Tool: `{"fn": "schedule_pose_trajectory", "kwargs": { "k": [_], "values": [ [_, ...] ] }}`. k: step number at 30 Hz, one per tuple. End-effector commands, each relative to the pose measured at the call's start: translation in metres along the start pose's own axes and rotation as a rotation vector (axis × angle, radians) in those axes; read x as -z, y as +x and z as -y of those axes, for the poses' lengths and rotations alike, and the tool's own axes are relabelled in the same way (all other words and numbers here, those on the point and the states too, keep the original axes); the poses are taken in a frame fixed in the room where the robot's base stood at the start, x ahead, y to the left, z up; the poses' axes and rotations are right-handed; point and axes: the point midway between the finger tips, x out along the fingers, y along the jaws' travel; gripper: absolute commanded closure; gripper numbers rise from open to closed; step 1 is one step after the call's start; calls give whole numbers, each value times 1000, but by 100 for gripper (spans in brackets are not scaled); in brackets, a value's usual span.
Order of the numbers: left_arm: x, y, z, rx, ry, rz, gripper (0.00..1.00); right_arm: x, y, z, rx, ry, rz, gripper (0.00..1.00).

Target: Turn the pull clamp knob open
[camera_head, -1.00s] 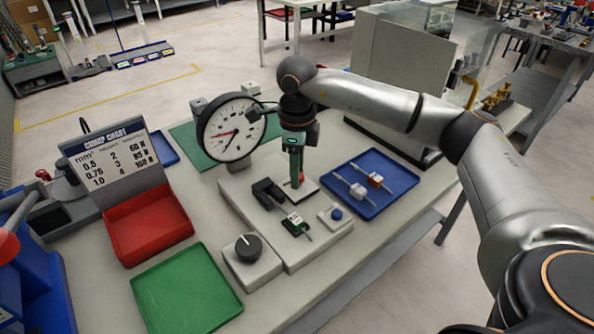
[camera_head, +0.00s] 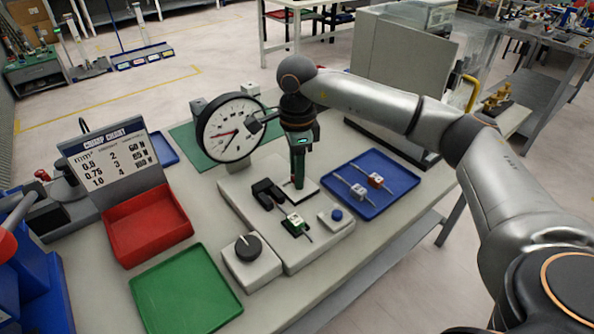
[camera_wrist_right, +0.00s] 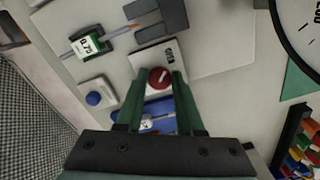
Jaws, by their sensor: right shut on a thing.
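The red round knob (camera_wrist_right: 159,78) with a white pointer line sits on a pale plate (camera_wrist_right: 148,56) in the wrist view. The line slants up to the right. My right gripper (camera_wrist_right: 159,83) is shut on the knob, one green finger on each side. In the head view my right gripper (camera_head: 297,186) points straight down at the plate, and the knob is mostly hidden by the fingers. My left gripper is not in view.
Dark clamp blocks (camera_head: 267,193), a green-and-white labelled piece (camera_head: 294,222) and a blue button (camera_head: 337,215) are close by. A dial gauge (camera_head: 231,128) stands left of my right gripper. A blue tray (camera_head: 361,184) lies to the right. A black selector knob (camera_head: 248,248) is in front.

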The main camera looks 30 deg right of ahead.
Motion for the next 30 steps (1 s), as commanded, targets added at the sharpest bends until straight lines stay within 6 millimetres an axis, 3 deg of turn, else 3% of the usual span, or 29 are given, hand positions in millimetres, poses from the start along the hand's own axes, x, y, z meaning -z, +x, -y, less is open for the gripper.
{"fn": "schedule_pose_trajectory", "kwargs": {
  "k": [7,8,15,24,30],
  "values": [
    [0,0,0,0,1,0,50,0,-2,1,5,-1,2,100],
    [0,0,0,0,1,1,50,0,-2,1,5,-1,2,61],
    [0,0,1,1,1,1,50,0,-1,0,3,0,1,34],
    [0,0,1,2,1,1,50,0,-3,0,1,0,1,34],
    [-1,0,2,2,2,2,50,-1,-30,1,5,0,3,34]
  ]
}}
